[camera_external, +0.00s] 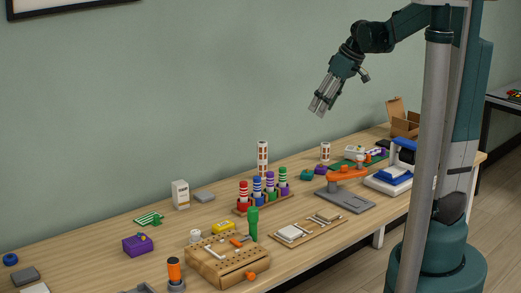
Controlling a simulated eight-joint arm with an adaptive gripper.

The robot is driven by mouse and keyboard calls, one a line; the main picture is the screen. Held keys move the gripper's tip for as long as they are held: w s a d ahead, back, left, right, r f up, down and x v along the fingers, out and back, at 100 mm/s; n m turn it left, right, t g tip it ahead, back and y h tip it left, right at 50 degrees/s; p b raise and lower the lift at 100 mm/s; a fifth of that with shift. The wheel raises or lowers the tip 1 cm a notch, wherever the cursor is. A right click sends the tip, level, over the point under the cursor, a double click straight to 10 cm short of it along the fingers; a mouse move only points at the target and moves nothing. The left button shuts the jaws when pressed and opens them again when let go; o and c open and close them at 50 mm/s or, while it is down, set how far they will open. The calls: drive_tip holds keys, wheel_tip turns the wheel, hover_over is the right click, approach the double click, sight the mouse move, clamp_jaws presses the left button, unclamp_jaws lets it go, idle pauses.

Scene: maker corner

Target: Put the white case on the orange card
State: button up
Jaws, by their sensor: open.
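My gripper (318,107) is high above the back of the workbench, tilted down to the left. Its fingers are apart, with nothing between them, and it is far from the objects below. I cannot pick out the white case for certain. A white upright box (181,195) with a brownish label stands near the back edge. A white flat piece (38,288) is cut off at the bottom left, and a white slab (290,232) lies on a wooden tray. I do not make out an orange card; it may be hidden or out of frame.
The wooden bench (100,233) carries a pegboard block (228,266), a rack of coloured spools (262,195), an orange-armed device (348,174), a purple box (138,244) and a blue-and-white machine (392,178). An open carton (402,122) stands at the far end. The back left is fairly clear.

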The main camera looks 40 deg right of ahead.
drive_tip(key=s+a+f+m+t+h, duration=0.2)
drive_tip(key=s+a+m, duration=0.1)
drive_tip(key=s+a, duration=1.5)
drive_tip(key=shift+s+f+t, duration=0.3)
drive_tip(key=shift+s+f, duration=0.05)
drive_tip(key=shift+s, duration=0.2)
